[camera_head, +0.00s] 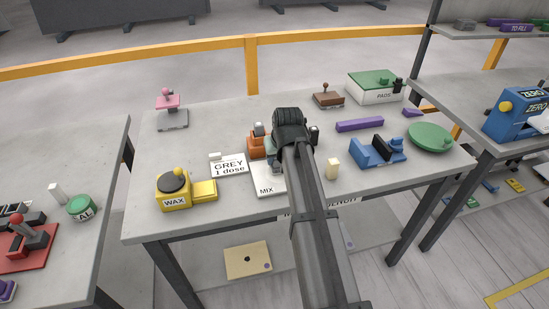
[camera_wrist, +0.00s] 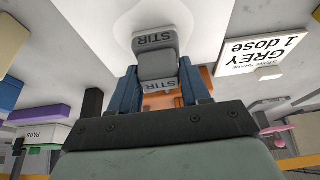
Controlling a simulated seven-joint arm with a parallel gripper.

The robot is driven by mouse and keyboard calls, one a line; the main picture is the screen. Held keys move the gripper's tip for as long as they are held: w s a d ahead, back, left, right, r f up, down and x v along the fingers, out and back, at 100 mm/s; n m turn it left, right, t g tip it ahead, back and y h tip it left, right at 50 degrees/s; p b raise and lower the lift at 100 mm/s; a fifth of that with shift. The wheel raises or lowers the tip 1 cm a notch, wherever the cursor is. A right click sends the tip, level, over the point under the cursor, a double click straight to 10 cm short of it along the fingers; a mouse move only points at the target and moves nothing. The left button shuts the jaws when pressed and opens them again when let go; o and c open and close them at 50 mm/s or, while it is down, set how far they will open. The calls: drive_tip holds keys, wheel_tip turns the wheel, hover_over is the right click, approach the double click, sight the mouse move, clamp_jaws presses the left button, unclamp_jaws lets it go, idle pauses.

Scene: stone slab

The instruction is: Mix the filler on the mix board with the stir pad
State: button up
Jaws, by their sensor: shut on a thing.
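The grey stir pad, marked STIR (camera_wrist: 155,42), is held between the two blue fingers of my gripper (camera_wrist: 158,75) in the wrist view. The white mix board (camera_head: 266,191) lies near the front middle of the table, partly hidden by my arm in the head view. In the wrist view the board (camera_wrist: 215,12) is just beyond the pad. A pale rounded patch, seemingly the filler (camera_wrist: 122,22), shows on it around the pad's end. I cannot tell whether the pad touches it. My gripper's fingers are hidden in the head view.
An orange block (camera_head: 257,146) stands close behind the board. The GREY 1 dose card (camera_head: 229,165) and yellow WAX holder (camera_head: 174,193) are left. A cream block (camera_head: 333,168), blue holder (camera_head: 377,152) and green disc (camera_head: 430,137) are right.

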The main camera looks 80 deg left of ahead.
drive_tip(key=shift+w+a, duration=0.2)
drive_tip(key=shift+w, duration=0.7)
drive_tip(key=shift+w+a, duration=0.15)
drive_tip(key=shift+w, duration=0.7)
drive_tip(key=shift+s+f, duration=0.1)
drive_tip(key=shift+s, duration=3.5)
drive_tip(key=shift+r, duration=0.3)
drive_tip(key=shift+r, duration=2.85)
drive_tip(key=shift+r, duration=0.1)
wheel_tip(320, 180, up, 3)
drive_tip(key=shift+f, duration=0.1)
